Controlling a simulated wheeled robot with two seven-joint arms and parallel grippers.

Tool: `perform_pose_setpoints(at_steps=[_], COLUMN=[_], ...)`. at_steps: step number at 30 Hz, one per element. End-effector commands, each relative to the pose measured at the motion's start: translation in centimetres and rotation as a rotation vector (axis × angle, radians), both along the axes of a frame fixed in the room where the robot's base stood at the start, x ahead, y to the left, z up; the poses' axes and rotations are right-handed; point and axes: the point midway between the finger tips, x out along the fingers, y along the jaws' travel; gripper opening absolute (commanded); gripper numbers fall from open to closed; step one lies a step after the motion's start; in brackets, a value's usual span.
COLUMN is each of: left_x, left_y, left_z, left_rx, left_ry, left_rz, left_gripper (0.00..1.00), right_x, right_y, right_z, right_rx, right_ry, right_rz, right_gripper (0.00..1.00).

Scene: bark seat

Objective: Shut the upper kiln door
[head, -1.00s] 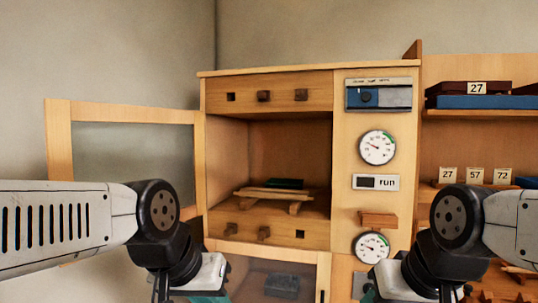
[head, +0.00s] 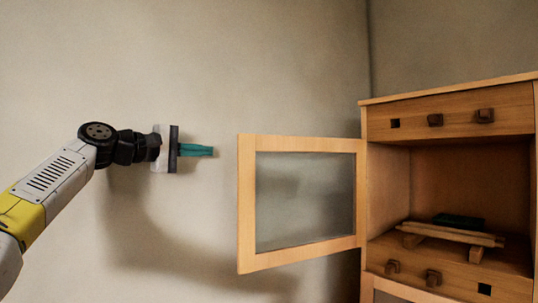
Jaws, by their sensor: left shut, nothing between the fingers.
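The upper kiln door (head: 246,205) is a light wooden frame with a glass pane. It stands wide open, swung out to the left of the wooden kiln (head: 387,190) and joined at the kiln's left side. The upper chamber (head: 470,180) is uncovered. My left gripper (head: 211,151) is shut and empty, with teal fingers pointing right. In the picture it is just left of the door's free edge, near its top corner, with a gap between them. My right gripper is out of view.
In the upper chamber, wooden slats (head: 450,234) carry a dark green piece (head: 459,220). Another door's top edge (head: 400,291) shows below. A plain wall (head: 200,60) is behind my left arm.

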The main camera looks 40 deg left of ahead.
Motion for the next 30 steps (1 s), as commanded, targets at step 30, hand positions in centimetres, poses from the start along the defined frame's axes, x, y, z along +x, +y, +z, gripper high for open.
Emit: perform_pose_setpoints(at_steps=[30], left_x=[8.1], left_y=[-1.1], left_z=[-0.6], left_rx=[-0.067], left_ry=[-0.01], left_rz=[0.029], left_gripper=[0.0], right_x=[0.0], right_y=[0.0], right_z=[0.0], right_rx=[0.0], right_ry=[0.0], right_rz=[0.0], right_gripper=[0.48])
